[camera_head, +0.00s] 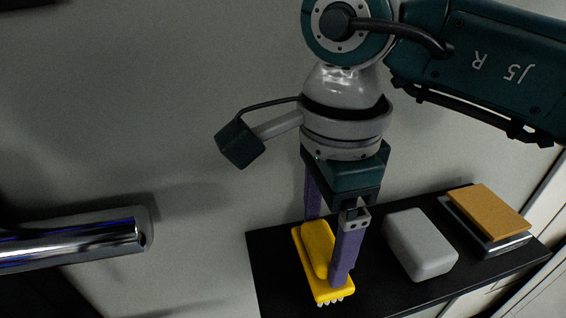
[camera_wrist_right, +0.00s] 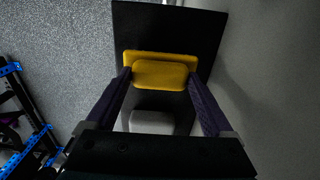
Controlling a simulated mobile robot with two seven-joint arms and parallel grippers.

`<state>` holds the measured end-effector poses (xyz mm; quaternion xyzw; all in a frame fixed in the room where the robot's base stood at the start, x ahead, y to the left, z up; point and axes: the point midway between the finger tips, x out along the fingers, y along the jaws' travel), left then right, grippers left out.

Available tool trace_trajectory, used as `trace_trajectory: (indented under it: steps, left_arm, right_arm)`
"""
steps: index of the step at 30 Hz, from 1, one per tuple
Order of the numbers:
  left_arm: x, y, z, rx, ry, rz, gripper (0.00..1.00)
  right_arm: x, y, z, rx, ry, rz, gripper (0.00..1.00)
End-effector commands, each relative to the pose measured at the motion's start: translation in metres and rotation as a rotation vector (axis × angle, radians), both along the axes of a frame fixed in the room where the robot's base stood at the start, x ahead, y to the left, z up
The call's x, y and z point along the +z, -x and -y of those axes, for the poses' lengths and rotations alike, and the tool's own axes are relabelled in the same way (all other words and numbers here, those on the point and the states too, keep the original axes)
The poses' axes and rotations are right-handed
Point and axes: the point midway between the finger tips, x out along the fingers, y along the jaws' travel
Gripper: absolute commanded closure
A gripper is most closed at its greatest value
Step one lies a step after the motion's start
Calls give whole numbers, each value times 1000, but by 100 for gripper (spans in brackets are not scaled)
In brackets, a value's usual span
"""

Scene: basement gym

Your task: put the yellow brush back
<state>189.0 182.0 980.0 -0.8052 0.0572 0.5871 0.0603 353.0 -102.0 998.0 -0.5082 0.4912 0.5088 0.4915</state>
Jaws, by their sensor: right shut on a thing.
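The yellow brush (camera_head: 313,250) has white bristles at its lower edge and sits at the left end of a black shelf (camera_head: 277,275). My right gripper (camera_head: 326,250) points down with its purple fingers on both sides of the brush and is shut on it. In the right wrist view the brush (camera_wrist_right: 160,72) lies between the two fingertips over the black shelf. I cannot tell whether the brush touches the shelf or is just above it. My left gripper is not in view.
A light grey rounded block (camera_head: 420,244) stands on the shelf right of the brush. Farther right is a grey box-like thing with a tan top (camera_head: 490,210). A shiny metal cylinder (camera_head: 75,240) comes in from the left. A blue and black rack (camera_wrist_right: 25,125) shows in the wrist view.

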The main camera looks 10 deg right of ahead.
Motion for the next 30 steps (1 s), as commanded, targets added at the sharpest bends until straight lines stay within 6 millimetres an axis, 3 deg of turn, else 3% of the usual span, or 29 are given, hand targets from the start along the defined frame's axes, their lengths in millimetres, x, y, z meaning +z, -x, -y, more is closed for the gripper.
trace_trajectory:
  steps: [12, 13, 16, 26, 30]
  left_arm:
    - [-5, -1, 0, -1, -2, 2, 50]
    - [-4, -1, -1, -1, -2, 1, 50]
    - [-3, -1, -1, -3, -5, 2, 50]
    - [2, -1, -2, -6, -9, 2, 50]
    - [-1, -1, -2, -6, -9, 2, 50]
  right_arm:
    - [-8, 0, 0, 1, 1, 1, 65]
    - [-7, 0, 0, 0, 1, 1, 11]
    - [-7, 0, 0, 0, 1, 1, 0]
    - [0, -1, 0, 1, 0, 2, 0]
    - [23, -2, 1, 2, 1, 8, 0]
